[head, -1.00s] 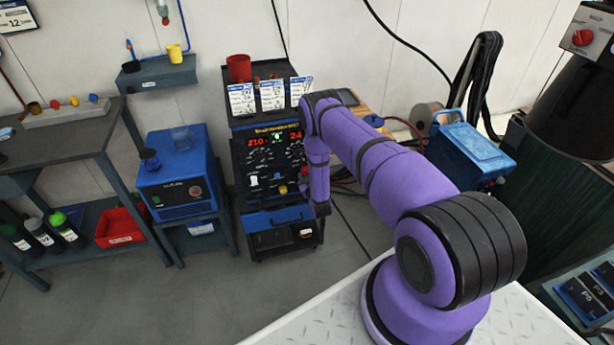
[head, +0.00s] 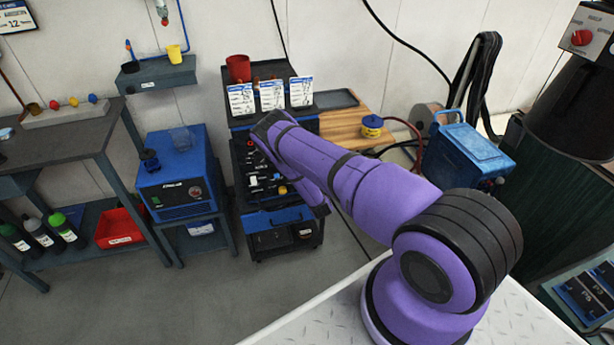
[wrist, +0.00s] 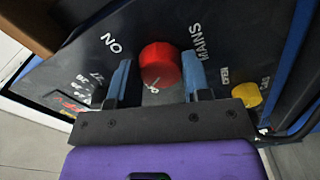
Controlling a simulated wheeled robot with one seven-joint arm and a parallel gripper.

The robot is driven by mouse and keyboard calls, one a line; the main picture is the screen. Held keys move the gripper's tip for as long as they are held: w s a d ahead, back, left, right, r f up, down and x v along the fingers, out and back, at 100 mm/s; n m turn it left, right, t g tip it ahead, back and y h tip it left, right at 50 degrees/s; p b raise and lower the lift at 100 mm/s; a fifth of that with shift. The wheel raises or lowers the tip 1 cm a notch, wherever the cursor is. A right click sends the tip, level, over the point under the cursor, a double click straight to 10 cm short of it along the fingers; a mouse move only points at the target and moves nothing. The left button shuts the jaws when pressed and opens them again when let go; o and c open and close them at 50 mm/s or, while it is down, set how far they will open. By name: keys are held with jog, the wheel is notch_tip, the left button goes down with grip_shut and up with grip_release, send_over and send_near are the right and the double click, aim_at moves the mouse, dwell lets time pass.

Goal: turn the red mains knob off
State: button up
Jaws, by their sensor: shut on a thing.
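The red mains knob (wrist: 160,62) sits on a dark panel, beside the printed word MAINS and near the word ON, which appears upside down. My gripper (wrist: 158,70) is shut on the knob, with one blue-grey finger on each side. Whitish marks show at the knob's lower edge; I cannot tell which way it points. In the head view the welding machine (head: 284,240) is dark with a blue front, and my arm covers part of its panel, the knob and my gripper.
A yellow knob (wrist: 246,95) is close to the right finger. A blue unit (head: 178,180) stands left of the machine. The floor in front is clear.

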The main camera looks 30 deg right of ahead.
jog(key=shift+n, duration=1.5)
jog(key=o, duration=0.9)
jog(key=shift+s, duration=0.1)
jog(key=v, duration=1)
jog(key=shift+s+a, duration=0.15)
jog(key=shift+s, duration=0.15)
